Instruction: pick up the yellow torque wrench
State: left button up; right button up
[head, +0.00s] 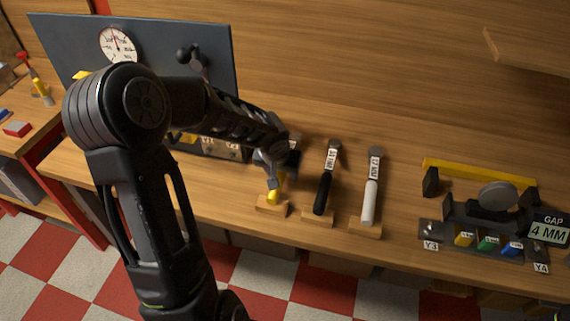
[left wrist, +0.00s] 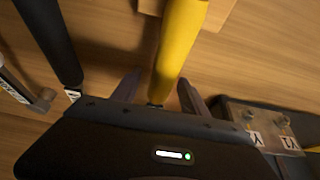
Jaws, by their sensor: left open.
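The yellow torque wrench (head: 276,190) rests in a wooden holder (head: 273,206) on the bench, left of a black-handled and a white-handled wrench. Its upper part is hidden behind my left gripper (head: 273,172) in the head view. In the left wrist view its yellow handle (left wrist: 180,45) runs down between the two fingertips of my left gripper (left wrist: 160,90). The fingers are open, one on each side of the wrench, with gaps visible. I cannot tell whether either finger touches it. My right gripper is not in view.
The black-handled wrench (head: 323,192) and the white-handled wrench (head: 370,200) stand close to the right. A grey panel with a dial (head: 118,44) stands at the back left. A fixture with coloured blocks (head: 488,241) is at the right. Bench behind the wrenches is clear.

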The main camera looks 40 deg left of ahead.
pick_arm(q)
jog(key=shift+c, duration=0.5)
grip_shut()
dwell(0.4)
